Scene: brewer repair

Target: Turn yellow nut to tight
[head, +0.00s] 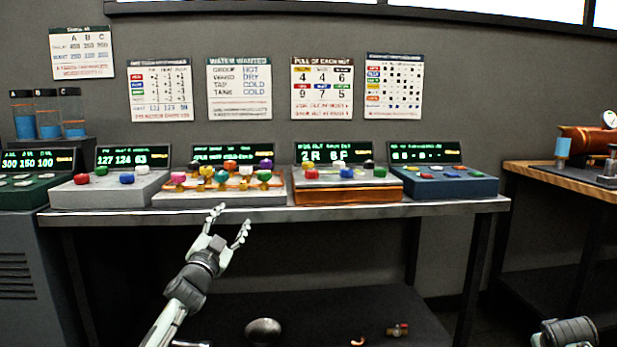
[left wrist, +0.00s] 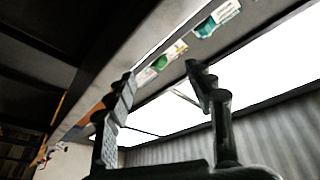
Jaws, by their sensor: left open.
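Small yellow knobs (head: 206,171) sit among several coloured ones on the third console from the left (head: 220,199), on the bench. They are too small for me to tell which is the yellow nut or how far it is turned. My left gripper (head: 232,216) is open and empty, with its fingers pointing up. In the head view it shows just below that console, over the bench's front edge. The left wrist view shows its two fingers (left wrist: 160,77) apart, with nothing between them. My right gripper is not in view.
The bench (head: 450,207) carries more consoles to the left and right, including an orange-based one (head: 345,194) with coloured knobs. Posters (head: 322,88) hang on the wall behind. A wooden-topped table (head: 545,174) stands at the right. Small parts (head: 398,330) lie low under the bench.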

